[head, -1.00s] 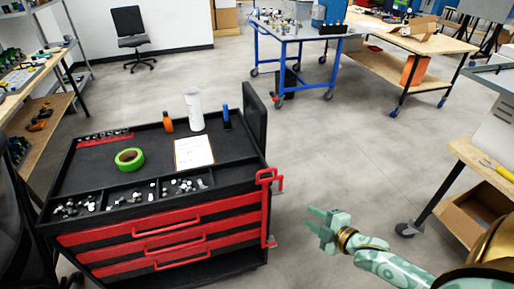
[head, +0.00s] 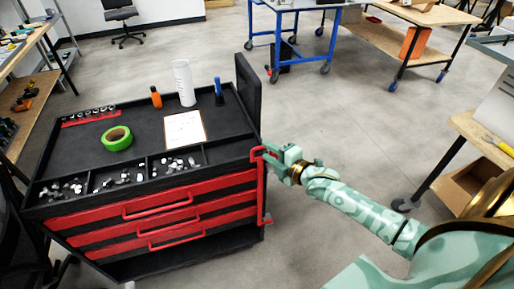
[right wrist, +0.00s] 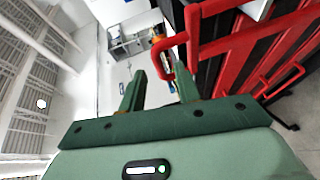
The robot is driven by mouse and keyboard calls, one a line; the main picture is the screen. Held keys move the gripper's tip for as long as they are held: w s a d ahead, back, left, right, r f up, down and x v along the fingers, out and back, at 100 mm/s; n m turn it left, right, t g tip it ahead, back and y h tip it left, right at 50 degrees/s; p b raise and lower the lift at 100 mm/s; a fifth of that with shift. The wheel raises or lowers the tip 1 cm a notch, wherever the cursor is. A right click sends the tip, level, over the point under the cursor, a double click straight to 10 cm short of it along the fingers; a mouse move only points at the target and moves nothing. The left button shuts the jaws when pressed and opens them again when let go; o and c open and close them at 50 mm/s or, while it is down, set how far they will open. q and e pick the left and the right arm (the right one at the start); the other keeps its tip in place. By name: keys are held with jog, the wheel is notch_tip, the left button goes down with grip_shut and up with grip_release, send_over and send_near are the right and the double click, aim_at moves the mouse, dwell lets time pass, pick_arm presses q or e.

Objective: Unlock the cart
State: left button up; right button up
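The black cart (head: 150,190) with red drawers stands at the left in the head view. A red locking bar (head: 261,190) runs upright along its right front corner, with a bent top end. My right gripper (head: 272,153) is at the top end of this bar. In the right wrist view the fingers (right wrist: 160,88) are spread apart. The red bar (right wrist: 193,50) passes by the right finger, and its bent end (right wrist: 160,48) shows between and beyond the fingertips. I cannot tell whether a finger touches it. My left gripper is not in view.
The cart top holds green tape (head: 117,138), a white bottle (head: 184,83), an orange bottle (head: 156,97), a blue bottle (head: 218,92), a paper sheet (head: 185,129) and bins of small parts. A wooden table (head: 480,135) stands at right.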

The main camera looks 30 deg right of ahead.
jog(key=b+x, duration=0.1)
jog(key=x, duration=0.4)
jog(key=shift+w+f, duration=0.15)
jog(key=shift+w, duration=0.1)
grip_shut()
jog(key=shift+s, duration=0.1)
